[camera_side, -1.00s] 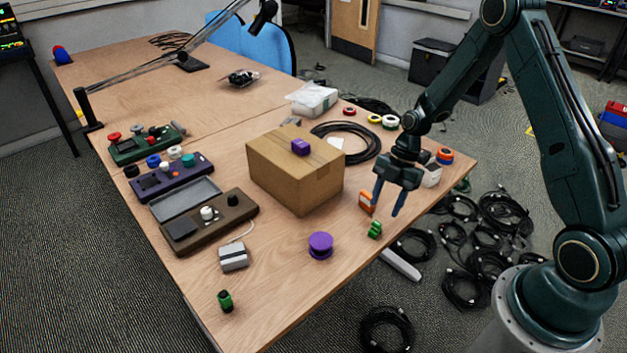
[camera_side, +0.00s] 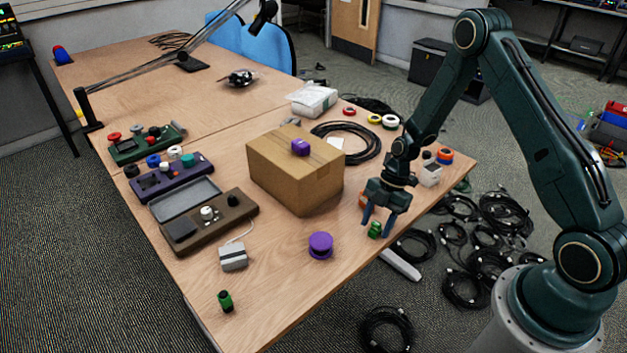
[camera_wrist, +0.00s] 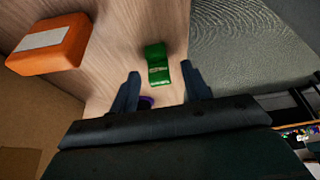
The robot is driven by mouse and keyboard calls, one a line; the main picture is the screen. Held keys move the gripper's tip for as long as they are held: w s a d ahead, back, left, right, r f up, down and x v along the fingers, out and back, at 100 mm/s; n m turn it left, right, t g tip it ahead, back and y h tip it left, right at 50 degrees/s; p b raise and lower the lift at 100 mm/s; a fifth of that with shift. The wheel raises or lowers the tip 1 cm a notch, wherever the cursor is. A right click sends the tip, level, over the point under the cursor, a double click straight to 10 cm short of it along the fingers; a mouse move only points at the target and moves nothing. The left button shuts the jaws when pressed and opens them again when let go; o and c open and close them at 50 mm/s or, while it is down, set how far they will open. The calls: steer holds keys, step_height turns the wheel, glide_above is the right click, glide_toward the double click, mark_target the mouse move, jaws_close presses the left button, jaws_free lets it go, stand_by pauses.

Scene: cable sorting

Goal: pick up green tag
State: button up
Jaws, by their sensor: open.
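The green tag (camera_side: 375,230) lies on the table near its right edge. In the wrist view the green tag (camera_wrist: 157,66) shows whole, just beyond and between my fingertips, with pale print on it. My gripper (camera_side: 376,230) points down around the tag in the side view, its fingers apart. I cannot tell whether the fingertips touch the table.
An orange tag (camera_wrist: 50,45) with a white label lies close by. A purple spool (camera_side: 320,245) sits to the front left. The table edge is close on the right.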

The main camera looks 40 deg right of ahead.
mark_target(377, 223)
steer(key=shift+a+f, duration=0.1)
steer(key=shift+f, duration=0.2)
jaws_close()
steer(key=shift+r, duration=0.15)
stand_by(0.4)
step_height(377, 223, up, 20)
stand_by(0.8)
stand_by(0.4)
